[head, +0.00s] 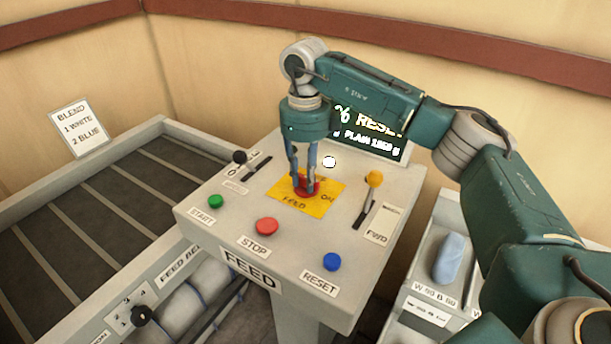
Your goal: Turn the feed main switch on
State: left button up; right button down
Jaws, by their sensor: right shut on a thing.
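The feed main switch (313,187) is a red knob on a yellow plate (293,207) in the middle of the FEED console (210,232). The plate reads FEED and ON, and part of its lettering is hidden by my fingers. My right gripper (304,183) points down from above and is shut on the red switch. Its fingers cover much of the knob, so I cannot tell which way the knob points. My left gripper is not in view.
Around the switch are a green START button (216,201), a red STOP button (266,226), a blue RESET button (332,262), a black-knobbed lever (240,157) and a yellow-knobbed lever (374,179). A display (398,150) stands behind, partly hidden by my right arm.

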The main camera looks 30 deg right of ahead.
aim_at(305, 178)
jog(key=shift+w+r, duration=0.15)
jog(key=shift+r, duration=0.1)
jog(key=c, duration=1.6)
grip_release()
jog(key=shift+o, duration=0.6)
jog(key=shift+f, duration=0.1)
notch_tip(305, 178, up, 12)
